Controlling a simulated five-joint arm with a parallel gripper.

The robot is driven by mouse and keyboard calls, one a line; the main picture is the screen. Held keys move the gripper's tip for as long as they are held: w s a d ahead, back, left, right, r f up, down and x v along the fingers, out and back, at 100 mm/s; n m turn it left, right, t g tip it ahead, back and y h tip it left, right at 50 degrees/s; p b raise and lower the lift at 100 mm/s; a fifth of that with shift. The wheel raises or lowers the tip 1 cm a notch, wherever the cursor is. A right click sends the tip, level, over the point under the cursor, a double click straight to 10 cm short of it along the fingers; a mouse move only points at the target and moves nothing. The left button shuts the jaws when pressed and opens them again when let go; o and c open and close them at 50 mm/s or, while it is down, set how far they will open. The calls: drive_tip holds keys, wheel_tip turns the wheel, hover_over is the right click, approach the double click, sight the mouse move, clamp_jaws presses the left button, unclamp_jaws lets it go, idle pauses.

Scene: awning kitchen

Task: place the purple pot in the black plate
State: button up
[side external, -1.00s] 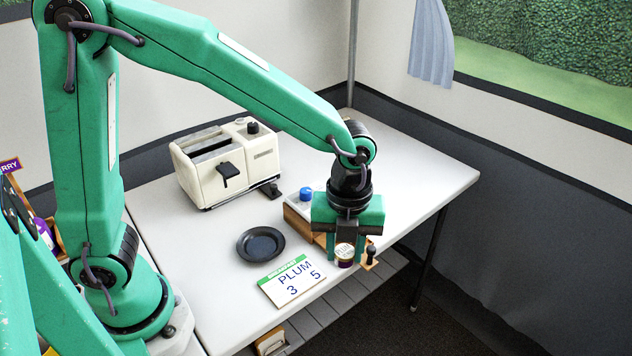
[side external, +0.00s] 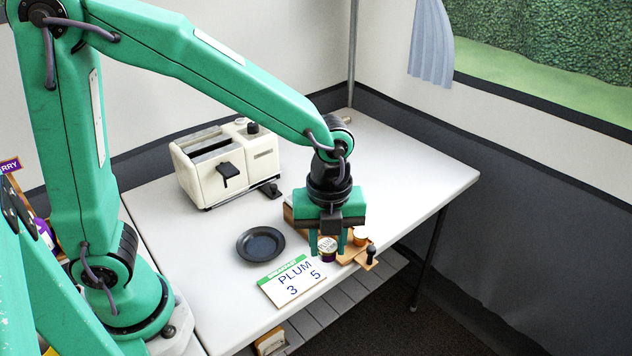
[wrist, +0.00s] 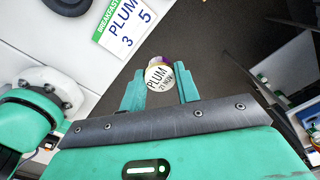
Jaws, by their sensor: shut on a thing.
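The purple pot (side external: 327,249) has a pale lid lettered PLUM and a purple side. My gripper (side external: 328,245) is shut on it, with a finger on either side. In the wrist view the pot (wrist: 159,78) sits between the two green fingertips (wrist: 160,88), its lid facing the camera. The round black plate (side external: 261,244) lies empty on the white table, to the left of my gripper in the side view.
A card reading PLUM 3 5 (side external: 292,281) lies between plate and table edge. A cream toaster (side external: 221,162) stands behind the plate. A wooden stand (side external: 357,250) with a small orange-topped pot (side external: 361,238) is right of my gripper. The table's back right is clear.

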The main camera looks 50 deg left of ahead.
drive_tip(key=s+a+n, duration=0.7)
drive_tip(key=a, duration=0.1)
drive_tip(key=shift+a+f, duration=0.25)
drive_tip(key=shift+f, duration=0.05)
hover_over(261, 246)
wheel_tip(261, 246, down, 7)
idle(0.4)
drive_tip(key=shift+f, duration=2)
drive_tip(key=shift+f, duration=0.15)
